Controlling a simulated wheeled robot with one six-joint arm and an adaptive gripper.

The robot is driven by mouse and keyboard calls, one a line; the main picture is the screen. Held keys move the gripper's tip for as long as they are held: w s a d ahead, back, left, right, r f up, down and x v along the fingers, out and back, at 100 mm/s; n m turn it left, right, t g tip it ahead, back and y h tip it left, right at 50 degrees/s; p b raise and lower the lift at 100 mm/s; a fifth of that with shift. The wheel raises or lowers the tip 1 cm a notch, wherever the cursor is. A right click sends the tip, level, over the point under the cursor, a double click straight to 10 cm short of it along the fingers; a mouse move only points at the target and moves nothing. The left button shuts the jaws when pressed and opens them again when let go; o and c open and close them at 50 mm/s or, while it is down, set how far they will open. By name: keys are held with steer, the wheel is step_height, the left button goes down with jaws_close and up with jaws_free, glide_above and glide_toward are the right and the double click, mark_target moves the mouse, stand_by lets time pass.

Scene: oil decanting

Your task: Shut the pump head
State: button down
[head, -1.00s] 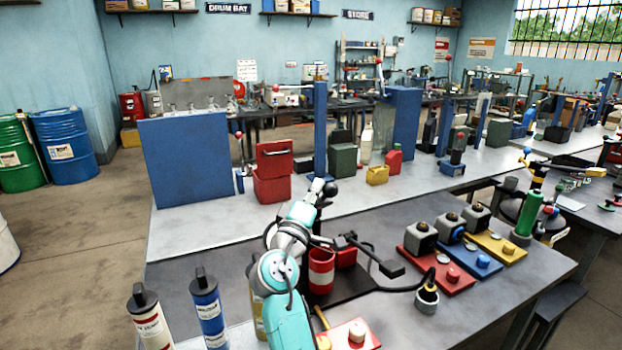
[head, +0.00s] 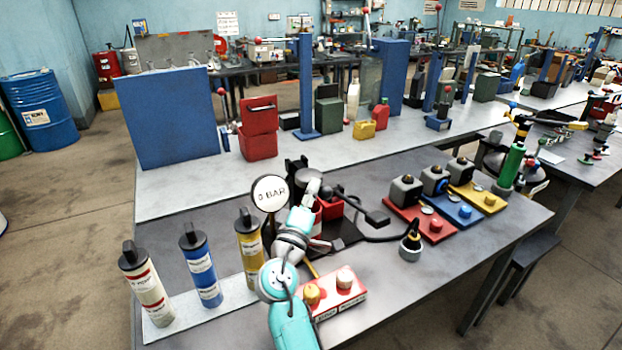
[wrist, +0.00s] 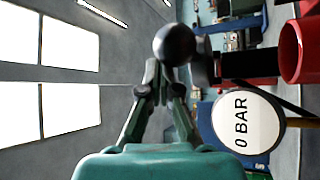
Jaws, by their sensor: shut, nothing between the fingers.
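My gripper (head: 313,186) is shut and empty above the pump at the bench's front middle. In the wrist view its fingertips (wrist: 157,72) meet just beside a round black knob (wrist: 175,45); I cannot tell whether they touch it. The knob joins a dark fitting (wrist: 203,70). The pump's dark head (head: 310,175) is partly hidden behind my gripper in the head view. A red cylinder (wrist: 303,48) stands below it, largely hidden by my arm in the head view. A round white gauge (head: 270,192) reading "0 BAR" stands beside it and also shows in the wrist view (wrist: 243,122).
White, blue and yellow cartridges (head: 203,268) stand at the left front. A red block with two knobs (head: 335,292) lies right of my arm. A black hose (head: 385,238) runs to a nozzle (head: 410,244). Red, blue and yellow plates (head: 440,205) lie to the right.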

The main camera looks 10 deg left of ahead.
steer(key=shift+s+f, duration=0.1)
steer(key=shift+f, duration=0.5)
steer(key=shift+f, duration=0.1)
